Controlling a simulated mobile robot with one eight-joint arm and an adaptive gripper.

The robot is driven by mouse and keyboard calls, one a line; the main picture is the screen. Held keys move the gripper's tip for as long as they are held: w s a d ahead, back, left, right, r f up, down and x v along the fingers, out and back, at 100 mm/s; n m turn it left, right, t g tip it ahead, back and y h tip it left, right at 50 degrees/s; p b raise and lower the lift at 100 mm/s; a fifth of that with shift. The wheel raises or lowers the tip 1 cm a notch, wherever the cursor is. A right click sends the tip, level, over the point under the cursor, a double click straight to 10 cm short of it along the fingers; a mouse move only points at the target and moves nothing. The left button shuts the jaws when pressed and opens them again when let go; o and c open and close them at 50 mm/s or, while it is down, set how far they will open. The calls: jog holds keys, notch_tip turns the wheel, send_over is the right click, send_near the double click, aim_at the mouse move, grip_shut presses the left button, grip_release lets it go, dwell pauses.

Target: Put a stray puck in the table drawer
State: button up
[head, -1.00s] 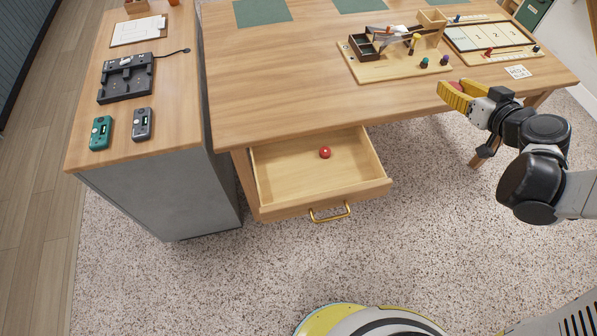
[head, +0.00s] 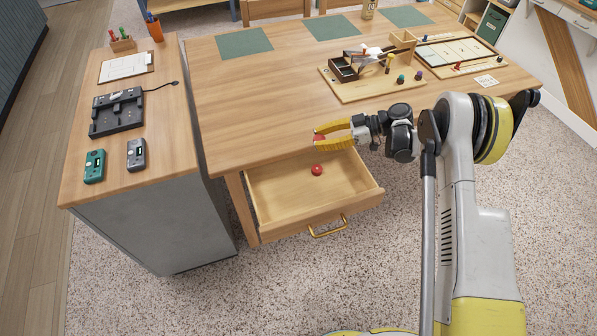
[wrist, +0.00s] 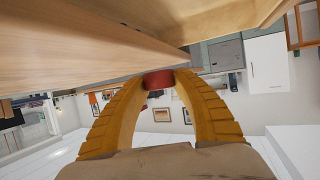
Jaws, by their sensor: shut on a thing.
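My gripper (head: 319,136) has yellow fingers and is shut on a red puck (head: 319,138). It is at the table's front edge, just above the back of the open drawer (head: 272,205). The held puck also shows between the fingertips in the wrist view (wrist: 158,80). A second red puck (head: 317,169) lies on the drawer floor, toward the back. The wooden drawer is pulled out from under the table (head: 235,110) and has a brass handle (head: 328,227).
A game board (head: 370,88) with small pegs and a tray (head: 455,52) stand on the table. Green mats (head: 244,42) lie at the back. A side cabinet (head: 150,225) left of the drawer bears a black dock (head: 117,112) and handheld devices (head: 94,166). The drawer is otherwise empty.

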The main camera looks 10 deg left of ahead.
jog(key=s+a+f+b, duration=0.1)
jog(key=s+a+f, duration=0.1)
jog(key=s, duration=0.1)
jog(key=s+a+f+b, duration=0.1)
jog(key=s+a+f, duration=0.1)
jog(key=s, duration=0.1)
jog(key=s+a+f+b, duration=0.2)
jog(key=s, duration=0.1)
jog(key=shift+a+f, duration=0.4)
jog(key=shift+f+b, duration=1.15)
jog(key=shift+f, duration=0.85)
jog(key=shift+f, duration=0.6)
jog(key=o, duration=0.8)
jog(key=shift+r, duration=0.1)
